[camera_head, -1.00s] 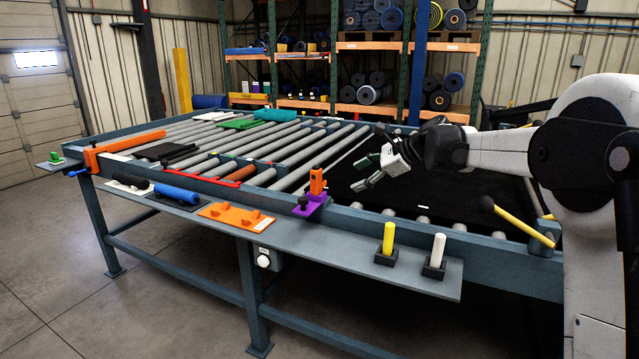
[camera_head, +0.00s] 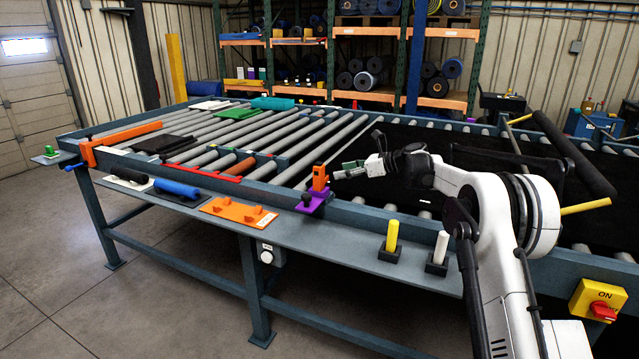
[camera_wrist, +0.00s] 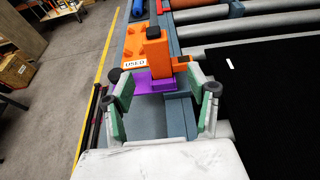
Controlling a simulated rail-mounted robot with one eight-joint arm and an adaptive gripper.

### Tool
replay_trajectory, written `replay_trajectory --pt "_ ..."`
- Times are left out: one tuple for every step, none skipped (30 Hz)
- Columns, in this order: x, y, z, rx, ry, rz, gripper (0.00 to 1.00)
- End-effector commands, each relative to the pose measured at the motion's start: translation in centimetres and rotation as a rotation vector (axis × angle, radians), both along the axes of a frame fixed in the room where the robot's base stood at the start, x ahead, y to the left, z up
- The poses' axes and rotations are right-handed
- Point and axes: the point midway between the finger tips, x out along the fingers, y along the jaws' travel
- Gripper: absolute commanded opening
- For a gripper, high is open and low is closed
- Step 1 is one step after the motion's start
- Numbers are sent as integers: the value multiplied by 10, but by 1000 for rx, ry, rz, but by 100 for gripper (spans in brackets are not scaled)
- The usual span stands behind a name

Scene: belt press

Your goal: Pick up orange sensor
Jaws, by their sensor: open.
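The orange sensor (camera_head: 319,178) stands upright on a purple bracket (camera_head: 312,203) at the near rail of the roller table. In the wrist view the orange sensor (camera_wrist: 157,55) has a black knob on top, and the purple base (camera_wrist: 155,82) shows beneath it. My gripper (camera_head: 340,170) is just right of the sensor in the head view. In the wrist view my open gripper (camera_wrist: 163,95) has its green-padded fingers spread to either side, with the sensor ahead, near the gap between the fingertips. I cannot tell whether anything touches.
An orange plate (camera_head: 238,212) lies on the front shelf beside a blue roll (camera_head: 177,188). A yellow peg (camera_head: 391,236) and a white peg (camera_head: 441,247) stand on the shelf at right. A black belt (camera_head: 400,150) covers the rollers behind my arm.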

Motion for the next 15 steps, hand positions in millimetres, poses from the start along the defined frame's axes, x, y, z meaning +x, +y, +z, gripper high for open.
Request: replay_trajectory --pt "3 9 -2 0 0 2 54" --pt "4 14 -4 -1 0 3 54" --pt "6 20 -7 -1 0 2 54" --pt "8 24 -8 -1 0 1 54" --pt "10 27 -10 -1 0 1 54" --pt "11 32 -11 -1 -1 0 54" --pt "12 34 -13 -1 -1 0 54" --pt "13 37 -14 -1 0 1 54" --pt "14 39 -15 -1 0 1 54" --pt "14 41 -15 -1 -1 2 54" --pt "15 42 -16 -1 -1 2 54" --pt "15 43 -16 -2 -1 1 54" --pt "15 43 -16 -2 -1 1 54" --pt "15 45 -17 -2 -1 1 54" --pt "16 47 -17 -1 -1 2 54"
